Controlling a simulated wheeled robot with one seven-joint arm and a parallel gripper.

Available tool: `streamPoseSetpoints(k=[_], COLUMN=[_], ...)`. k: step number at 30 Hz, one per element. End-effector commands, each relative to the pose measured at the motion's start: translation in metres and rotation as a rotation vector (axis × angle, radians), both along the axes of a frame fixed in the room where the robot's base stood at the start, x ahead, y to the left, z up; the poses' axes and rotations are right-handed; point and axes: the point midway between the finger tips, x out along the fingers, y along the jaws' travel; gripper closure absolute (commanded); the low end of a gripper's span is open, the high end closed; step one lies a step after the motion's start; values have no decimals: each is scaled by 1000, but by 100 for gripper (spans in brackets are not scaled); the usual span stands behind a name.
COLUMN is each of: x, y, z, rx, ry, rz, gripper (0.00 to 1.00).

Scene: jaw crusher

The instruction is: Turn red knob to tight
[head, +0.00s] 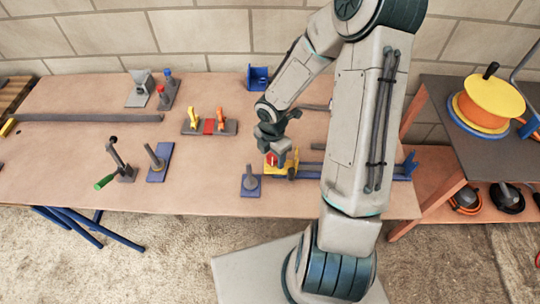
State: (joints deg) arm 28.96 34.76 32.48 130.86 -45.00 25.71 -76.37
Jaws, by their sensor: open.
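A small red knob (269,159) shows on a yellow fixture (282,168) near the front edge of the workbench. My gripper (275,153) is open and points down just above the fixture, at the red knob. The fingertips are small and partly merge with the fixture, so I cannot tell whether they touch the knob or are around it. Part of the yellow fixture is hidden behind my gripper. No tight marking can be read at this size.
A blue base with a grey post (250,185) stands just left of the fixture. A blue rail (312,172) runs right, partly behind my arm. A dark side table (455,112) holds a yellow-orange reel.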

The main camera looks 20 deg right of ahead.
Motion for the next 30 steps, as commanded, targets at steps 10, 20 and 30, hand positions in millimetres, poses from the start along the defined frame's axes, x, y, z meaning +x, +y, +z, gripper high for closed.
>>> streamPoseSetpoints(k=[10,20,30], x=[0,1,1], y=[0,3,-1], z=[0,0,0], rx=[0,0,-1], ry=[0,-2,-4], rz=[-1,-9,-171], gripper=[68,85,85])
